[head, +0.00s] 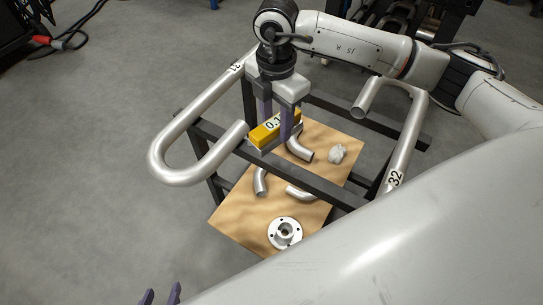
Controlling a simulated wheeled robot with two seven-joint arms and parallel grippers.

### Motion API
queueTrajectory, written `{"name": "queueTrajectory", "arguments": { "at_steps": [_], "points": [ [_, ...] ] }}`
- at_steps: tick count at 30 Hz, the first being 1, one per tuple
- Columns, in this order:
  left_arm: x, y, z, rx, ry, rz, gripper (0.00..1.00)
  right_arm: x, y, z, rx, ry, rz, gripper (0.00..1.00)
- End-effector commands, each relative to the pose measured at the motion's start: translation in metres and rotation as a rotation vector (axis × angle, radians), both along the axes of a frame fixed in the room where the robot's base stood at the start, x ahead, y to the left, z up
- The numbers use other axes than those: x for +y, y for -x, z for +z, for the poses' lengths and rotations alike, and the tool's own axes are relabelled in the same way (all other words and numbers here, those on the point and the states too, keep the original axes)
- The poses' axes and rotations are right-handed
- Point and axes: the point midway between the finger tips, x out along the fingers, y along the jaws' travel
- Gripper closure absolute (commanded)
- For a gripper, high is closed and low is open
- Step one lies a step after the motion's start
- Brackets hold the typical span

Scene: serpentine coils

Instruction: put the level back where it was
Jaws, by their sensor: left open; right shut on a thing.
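The level (262,133) is a small yellow block with a dark "0.1" marking on its side. My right gripper (277,126) reaches down from above and is shut on it, one purple finger on each side. The level is over the dark frame's bar, beside the free end of the left bent tube (180,173). I cannot tell whether it touches the bar. My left gripper (160,296) shows only as two purple fingertips at the bottom edge, apart and empty, well away from the level.
A dark frame (322,184) carries the left tube and another tube marked 32 (416,130). A wooden board (234,219) below holds short pipe elbows (260,182), a round flange (285,233) and a crumpled white lump (338,153). Cables lie upper left. The floor at left is clear.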

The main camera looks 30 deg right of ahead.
Motion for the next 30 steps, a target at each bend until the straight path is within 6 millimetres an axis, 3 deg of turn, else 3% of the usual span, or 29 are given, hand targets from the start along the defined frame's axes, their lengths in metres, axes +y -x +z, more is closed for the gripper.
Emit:
{"name": "queueTrajectory", "arguments": {
  "at_steps": [6,24,30],
  "points": [
    [-0.001,-0.001,-0.002,-0.002,0.002,-0.001,0.58,-0.001,-0.001,-0.019,0.002,0.003,-0.111,0.89],
    [-0.002,-0.002,-0.006,-0.006,0.006,0.0,0.58,-0.001,-0.001,-0.102,0.001,0.002,-0.109,0.89],
    [-0.002,-0.002,-0.006,-0.006,0.006,0.0,0.58,-0.001,-0.002,-0.105,-0.001,0.002,-0.108,0.89]
  ]
}}
